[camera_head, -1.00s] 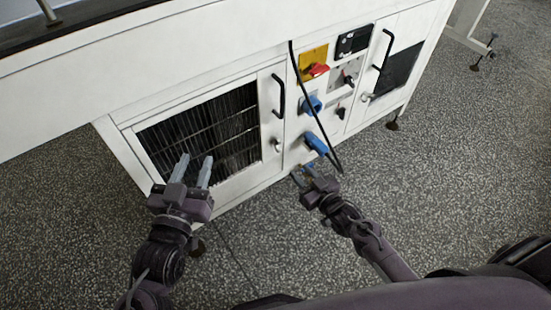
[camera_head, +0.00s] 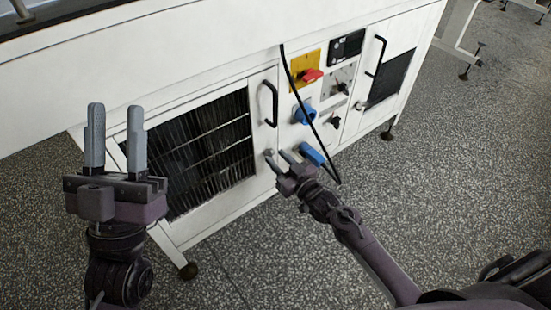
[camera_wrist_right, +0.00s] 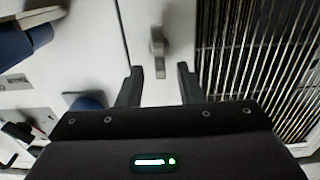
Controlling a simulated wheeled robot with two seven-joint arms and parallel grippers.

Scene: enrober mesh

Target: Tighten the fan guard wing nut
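The fan guard (camera_head: 205,150) is a dark slatted grille in a white framed door, and its slats also show at right in the right wrist view (camera_wrist_right: 260,60). A small grey wing nut (camera_head: 269,153) sits on the panel to the right of the guard. In the right wrist view the wing nut (camera_wrist_right: 158,45) stands roughly upright. My right gripper (camera_head: 276,159) is open and empty, close to the wing nut. In the wrist view the nut lies just beyond the gap between its fingertips (camera_wrist_right: 159,72). My left gripper (camera_head: 116,112) is open and empty, in front of the door's left side.
A black handle (camera_head: 272,104) is above the wing nut. To the right are a blue socket (camera_head: 305,113), a blue plug (camera_head: 312,154), a hanging black cable (camera_head: 303,98) and a red switch on a yellow plate (camera_head: 304,65). The speckled floor (camera_head: 270,250) in front is clear.

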